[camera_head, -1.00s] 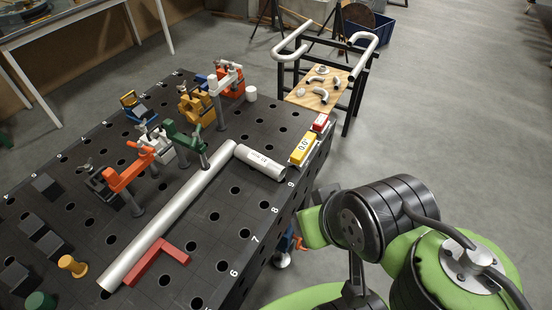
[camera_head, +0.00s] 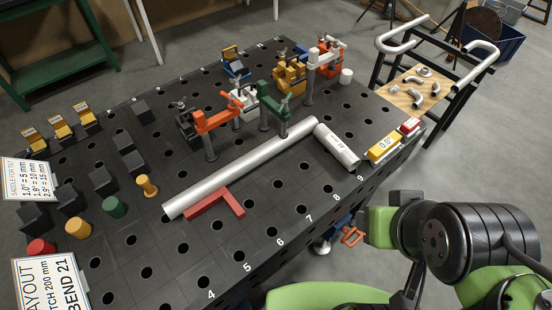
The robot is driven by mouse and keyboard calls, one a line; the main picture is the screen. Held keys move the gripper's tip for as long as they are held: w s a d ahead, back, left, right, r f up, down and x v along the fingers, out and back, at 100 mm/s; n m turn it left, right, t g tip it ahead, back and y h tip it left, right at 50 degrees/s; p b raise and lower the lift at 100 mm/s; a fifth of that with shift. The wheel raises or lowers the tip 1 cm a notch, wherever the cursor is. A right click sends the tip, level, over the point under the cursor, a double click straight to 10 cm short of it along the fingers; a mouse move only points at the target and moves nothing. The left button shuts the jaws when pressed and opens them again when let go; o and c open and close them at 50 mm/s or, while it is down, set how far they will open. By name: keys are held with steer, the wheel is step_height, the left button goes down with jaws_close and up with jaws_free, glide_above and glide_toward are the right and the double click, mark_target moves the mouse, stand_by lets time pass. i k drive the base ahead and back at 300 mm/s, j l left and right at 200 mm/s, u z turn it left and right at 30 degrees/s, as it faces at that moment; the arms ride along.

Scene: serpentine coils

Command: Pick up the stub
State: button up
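The likely stub is a short silver tube (camera_head: 337,146) with a small printed marking, too small to read surely. It lies on the black perforated table (camera_head: 290,215), near its right side. Its far end is close to the upper end of a long silver tube (camera_head: 240,168), at an angle to it; I cannot tell whether they touch. My green and black arm shows at the lower right, off the table's right edge. My gripper's fingers do not show, and nothing is seen holding the short tube.
Clamps, including an orange one (camera_head: 213,120) and a green one (camera_head: 279,102), stand behind the long tube. A red square (camera_head: 216,203) lies in front of it. A yellow level (camera_head: 383,149) sits right of the short tube. A cart (camera_head: 452,92) stands beyond.

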mark_target(343, 153)
steer(key=l+u, duration=0.2)
steer(key=u, duration=0.3)
steer(key=i+l+u, duration=0.1)
steer(key=l+u, duration=0.15)
steer(key=u, duration=0.2)
steer(key=l+u, duration=0.2)
steer(key=u, duration=0.3)
steer(key=l+u, duration=0.2)
steer(key=u, duration=0.3)
steer(key=k+l+u, duration=0.15)
steer(key=u, duration=0.3)
